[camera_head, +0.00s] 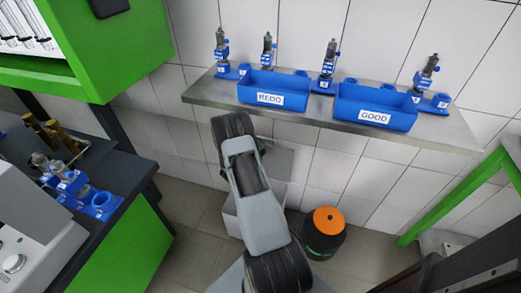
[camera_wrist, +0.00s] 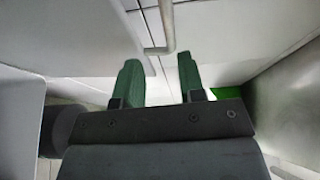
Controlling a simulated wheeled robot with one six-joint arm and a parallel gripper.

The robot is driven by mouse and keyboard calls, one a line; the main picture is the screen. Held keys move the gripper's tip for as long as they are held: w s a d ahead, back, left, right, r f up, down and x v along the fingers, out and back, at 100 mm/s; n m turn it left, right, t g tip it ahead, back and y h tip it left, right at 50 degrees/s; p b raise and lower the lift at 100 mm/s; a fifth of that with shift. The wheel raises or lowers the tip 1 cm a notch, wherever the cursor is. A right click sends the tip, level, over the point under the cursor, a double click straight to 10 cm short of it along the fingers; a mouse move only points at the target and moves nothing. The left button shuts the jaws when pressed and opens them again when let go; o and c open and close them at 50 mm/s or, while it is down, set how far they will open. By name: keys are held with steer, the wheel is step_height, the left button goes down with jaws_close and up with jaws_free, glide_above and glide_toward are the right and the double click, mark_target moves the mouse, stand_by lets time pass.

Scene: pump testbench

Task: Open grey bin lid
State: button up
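The grey bin (camera_head: 278,165) stands on the floor under the wall shelf in the head view, partly hidden behind my arm. Its lid appears to be down, though my arm covers much of it. In the wrist view, my gripper (camera_wrist: 160,80) is open, with two green fingers apart and nothing between them. A thin light grey bar handle (camera_wrist: 168,25) lies just beyond the fingertips, roughly in line with the gap, against a pale grey surface. I cannot tell if the fingers touch it.
A black bin with an orange top (camera_head: 328,220) stands right of the grey bin. Above, a metal shelf (camera_head: 215,92) holds blue REDO (camera_head: 270,98) and GOOD (camera_head: 375,116) boxes and several pumps. A green-sided bench (camera_head: 125,235) is left; a green frame (camera_head: 455,200) is right.

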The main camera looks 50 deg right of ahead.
steer(key=shift+a, duration=0.1)
steer(key=s+a+p, duration=0.1)
steer(key=a, duration=1.2)
steer(key=shift+a, duration=0.3)
steer(key=shift+s+r, duration=0.1)
